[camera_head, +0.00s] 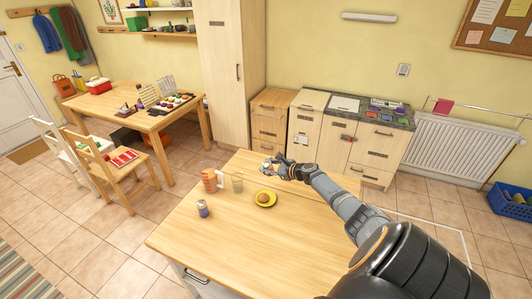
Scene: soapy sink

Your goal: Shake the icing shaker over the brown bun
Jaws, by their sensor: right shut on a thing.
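The brown bun (264,198) rests on a small yellow plate (273,203) on the wooden table. My right gripper (268,168) is beyond the plate, on its far side in the picture, and apart from the bun. It is shut on a small pale thing, which looks like the icing shaker (266,164). The fingers hide much of it, and its tilt is too small to tell. My left gripper is out of the picture.
An orange mug (209,181) and a clear glass (237,183) stand left of the plate. A small can (202,209) stands nearer the table's left edge. The near part of the wooden table (240,245) is clear. Cabinets (340,135) stand behind.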

